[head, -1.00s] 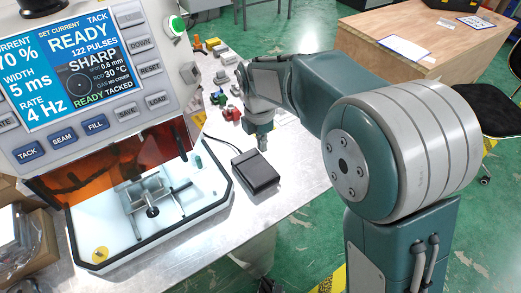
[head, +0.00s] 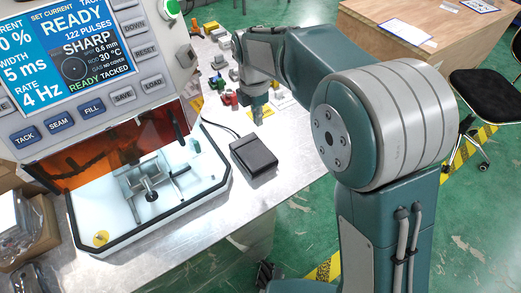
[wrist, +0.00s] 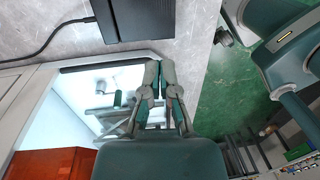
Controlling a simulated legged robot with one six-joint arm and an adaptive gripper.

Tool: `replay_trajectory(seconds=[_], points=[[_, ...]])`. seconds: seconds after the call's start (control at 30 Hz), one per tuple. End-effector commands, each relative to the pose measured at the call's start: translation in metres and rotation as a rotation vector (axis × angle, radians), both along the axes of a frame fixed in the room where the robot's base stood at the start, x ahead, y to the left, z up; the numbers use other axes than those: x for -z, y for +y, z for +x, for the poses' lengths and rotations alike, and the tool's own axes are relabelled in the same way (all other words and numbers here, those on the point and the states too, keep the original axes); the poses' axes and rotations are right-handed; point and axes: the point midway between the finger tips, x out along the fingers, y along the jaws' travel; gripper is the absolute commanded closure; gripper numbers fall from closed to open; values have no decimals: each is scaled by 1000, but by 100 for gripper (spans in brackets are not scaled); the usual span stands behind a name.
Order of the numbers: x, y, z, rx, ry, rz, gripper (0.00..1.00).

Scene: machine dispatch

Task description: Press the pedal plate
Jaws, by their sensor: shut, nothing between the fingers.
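The pedal plate is a flat black box (head: 254,157) with a cable, lying on the metal table right of the machine's lit bay in the head view. In the wrist view it shows as a dark block (wrist: 140,18) at the top, beyond the fingertips. My gripper (head: 258,118) points down just past the far edge of the pedal in the head view, apart from it. In the wrist view my gripper's fingers (wrist: 160,72) are together with nothing between them. Its height above the table is hard to tell.
The machine (head: 80,80) with screen and buttons stands at the left, its bright open bay (head: 190,195) beside the pedal. Small coloured parts (head: 222,85) lie behind my gripper. A wooden crate (head: 425,35) and chair (head: 485,95) stand beyond on the green floor.

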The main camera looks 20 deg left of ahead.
Motion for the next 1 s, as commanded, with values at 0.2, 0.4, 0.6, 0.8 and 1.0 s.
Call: replay_trajectory(seconds=[0.2,0.4,0.6,0.8,1.0], points=[[3,0,0,0,0,-1,100],[30,-2,-3,0,3,-3,100],[68,-6,-5,0,3,-4,100],[105,-9,-8,0,3,-3,100],[132,-11,-10,0,1,-2,100]])
